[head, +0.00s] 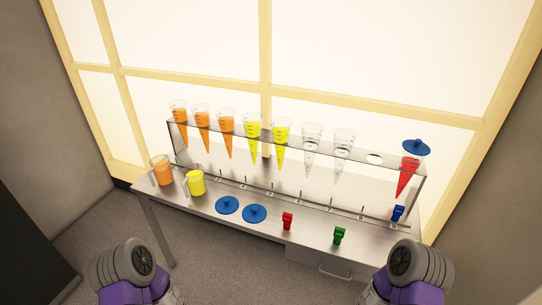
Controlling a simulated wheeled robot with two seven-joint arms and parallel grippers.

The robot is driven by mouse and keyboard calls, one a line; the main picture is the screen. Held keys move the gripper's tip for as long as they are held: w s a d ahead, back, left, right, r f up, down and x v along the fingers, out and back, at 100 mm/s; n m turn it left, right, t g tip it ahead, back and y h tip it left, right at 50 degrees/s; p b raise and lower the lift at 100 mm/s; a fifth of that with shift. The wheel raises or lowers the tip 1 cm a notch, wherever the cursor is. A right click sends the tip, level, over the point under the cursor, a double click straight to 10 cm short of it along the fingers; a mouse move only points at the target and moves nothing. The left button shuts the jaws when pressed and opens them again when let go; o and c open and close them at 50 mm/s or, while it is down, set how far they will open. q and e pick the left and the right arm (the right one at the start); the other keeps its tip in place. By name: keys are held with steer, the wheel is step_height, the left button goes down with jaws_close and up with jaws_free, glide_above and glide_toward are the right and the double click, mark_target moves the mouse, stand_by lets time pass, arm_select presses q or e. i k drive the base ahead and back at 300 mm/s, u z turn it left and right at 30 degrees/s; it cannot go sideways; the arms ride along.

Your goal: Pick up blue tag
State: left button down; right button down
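A small blue tag (397,213) sits at the right end of the table, by the base of the clear rack (300,136) and below the red-filled cone (406,178). A red tag (287,220) and a green tag (338,235) lie on the front part of the table (262,232), to its left. Parts of my two arms show at the bottom left and bottom right. Neither gripper shows in the head view, so their fingers cannot be seen.
The rack holds several orange, yellow and empty cones. A blue lid (417,147) tops the red one. An orange jug (162,170), a yellow jug (195,183) and two blue lids (227,205) (254,213) stand at the left. The table front between the red and green tags is clear.

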mark_target(398, 211)
steer(key=k, duration=0.55)
steer(key=z, duration=0.75)
steer(key=i, duration=1.4)
steer(key=u, duration=0.65)
